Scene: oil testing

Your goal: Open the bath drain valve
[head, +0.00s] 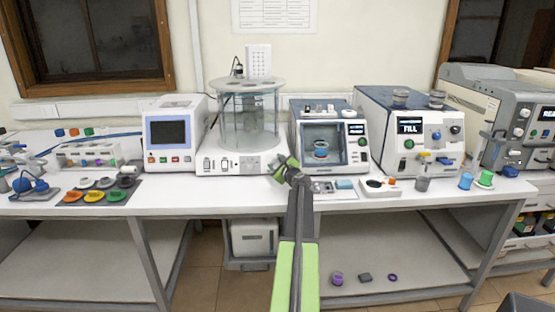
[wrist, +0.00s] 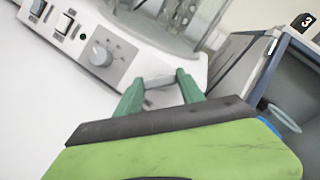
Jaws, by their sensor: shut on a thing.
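The bath is a clear glass cylinder (head: 248,117) on a white base (head: 225,154) with switches and a dial on its front. In the wrist view, the base's grey dial (wrist: 102,53) is left of my gripper. My gripper (head: 281,170) is at the base's lower right front corner. In the wrist view, the green fingertips of my gripper (wrist: 160,84) are around a small grey part, likely the drain valve handle (wrist: 159,82), at the base's edge. The fingers hide much of this part, and I cannot tell how far it is turned.
A blue-topped instrument with a window (head: 322,143) stands close right of the bath, and its side shows in the wrist view (wrist: 240,62). A unit with a dark screen (head: 168,133) stands left. Small dishes and cups lie on the bench front at both sides.

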